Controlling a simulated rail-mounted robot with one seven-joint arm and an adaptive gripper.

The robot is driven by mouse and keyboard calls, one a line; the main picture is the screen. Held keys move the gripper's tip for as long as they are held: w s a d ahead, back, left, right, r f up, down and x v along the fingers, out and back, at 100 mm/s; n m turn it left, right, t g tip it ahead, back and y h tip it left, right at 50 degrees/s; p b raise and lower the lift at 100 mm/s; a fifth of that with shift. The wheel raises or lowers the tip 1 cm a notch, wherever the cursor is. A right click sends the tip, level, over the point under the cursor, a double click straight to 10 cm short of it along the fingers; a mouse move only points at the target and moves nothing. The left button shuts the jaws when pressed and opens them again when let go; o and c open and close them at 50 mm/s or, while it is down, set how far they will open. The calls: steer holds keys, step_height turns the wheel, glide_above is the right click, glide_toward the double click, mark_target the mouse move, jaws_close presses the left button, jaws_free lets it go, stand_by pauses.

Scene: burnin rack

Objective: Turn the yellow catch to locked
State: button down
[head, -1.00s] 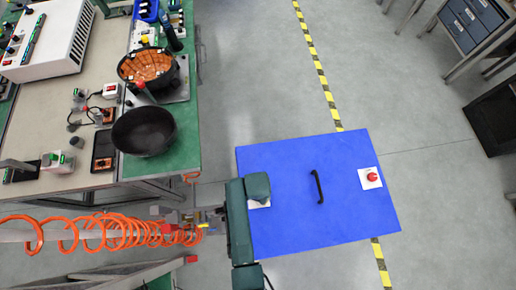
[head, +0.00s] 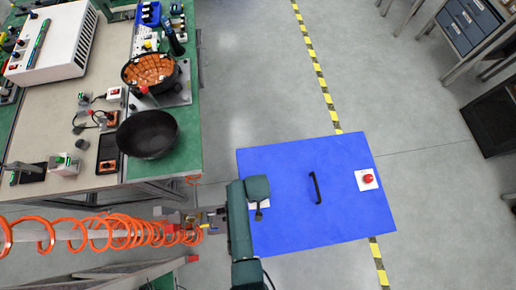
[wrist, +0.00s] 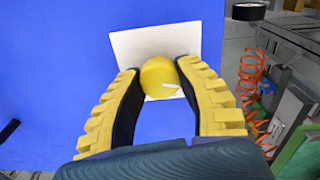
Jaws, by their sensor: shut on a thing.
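The yellow catch (wrist: 157,73) is a round knob on a white plate (wrist: 126,47), fixed to a blue panel (wrist: 50,60), in the wrist view. A short white mark shows on the knob, lying nearly level toward its right side. My gripper (wrist: 160,69) has one finger on each side of the knob and is shut on it. In the head view my forearm hides the catch; only part of its white plate (head: 264,203) shows at the left of the blue panel (head: 290,215).
The panel also carries a black handle (head: 316,187) and a red knob (head: 367,179) on a white plate. A workbench (head: 75,180) with a black bowl (head: 148,134) stands left. An orange coiled hose (head: 120,232) hangs near my arm. Open floor lies behind the panel.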

steer(key=shift+s+f+n, duration=0.1)
steer(key=shift+n, duration=1.3)
steer(key=c, duration=0.6)
jaws_free()
step_height(320, 180, up, 12)
